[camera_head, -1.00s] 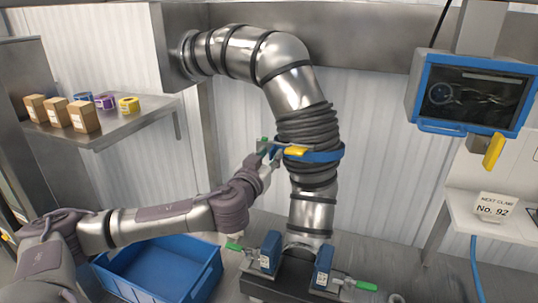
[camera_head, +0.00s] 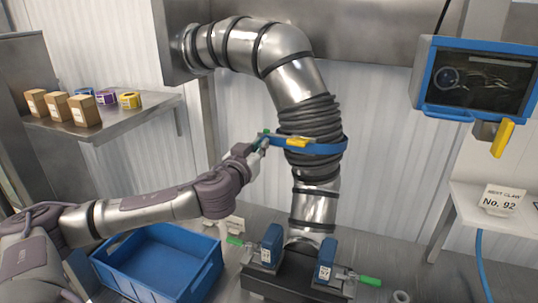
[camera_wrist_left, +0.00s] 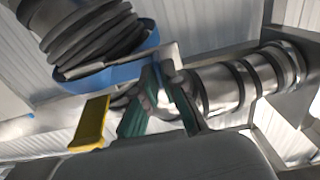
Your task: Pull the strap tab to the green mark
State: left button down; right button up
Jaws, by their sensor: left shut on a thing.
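A blue strap (camera_head: 325,149) with a yellow lever buckle (camera_head: 299,142) goes around the dark ribbed sleeve of a steel pipe elbow. Its free end reaches left from the buckle to my left gripper (camera_head: 264,140). The gripper is shut on the strap tab, left of the sleeve. In the left wrist view, the green fingers of my left gripper (camera_wrist_left: 160,80) are at the strap's end, with the yellow lever (camera_wrist_left: 92,123) to their left. The fingers largely hide the tab. I cannot make out the green mark apart from the green fingers. My right gripper is not in view.
The steel pipe (camera_head: 314,208) stands on a base between two blue clamps (camera_head: 271,246) with green handles. A blue bin (camera_head: 160,262) is at lower left. A shelf (camera_head: 148,112) holds boxes and tape rolls. A screen (camera_head: 480,80) hangs at upper right.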

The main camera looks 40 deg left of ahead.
pick_arm(q)
jog(key=shift+a, duration=0.2)
jog(key=c, duration=1.3)
grip_release()
jog(key=shift+s, duration=0.15)
jog(key=v, duration=0.7)
jog(key=shift+s+d, duration=0.1)
jog(key=shift+s, duration=0.05)
